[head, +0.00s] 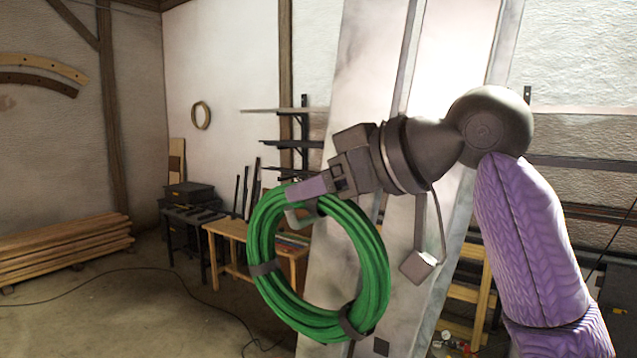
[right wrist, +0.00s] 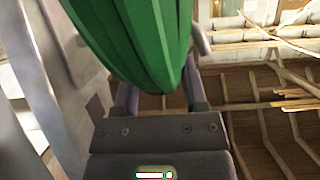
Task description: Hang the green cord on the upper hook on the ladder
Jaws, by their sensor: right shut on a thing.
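The green cord (head: 376,262) is a thick coil with dark ties, hanging upright from my right gripper (head: 308,190). That gripper is shut on the top of the coil. In the right wrist view the green cord (right wrist: 135,40) runs between the two fingers (right wrist: 160,98). A small pale curved hook (head: 294,219) shows at the coil's upper inside edge, just below the fingertips. I cannot tell whether the cord rests on it. A tall pale leaning structure (head: 355,75) behind the coil may be the ladder; its rungs are not clear. My left gripper is not in view.
A wooden bench (head: 228,231), a dark table with cases (head: 190,190) and wall racks (head: 290,142) stand behind. Stacked planks (head: 65,245) lie at the left. A dark cable (head: 150,268) crosses the floor. Open floor shows at the lower left.

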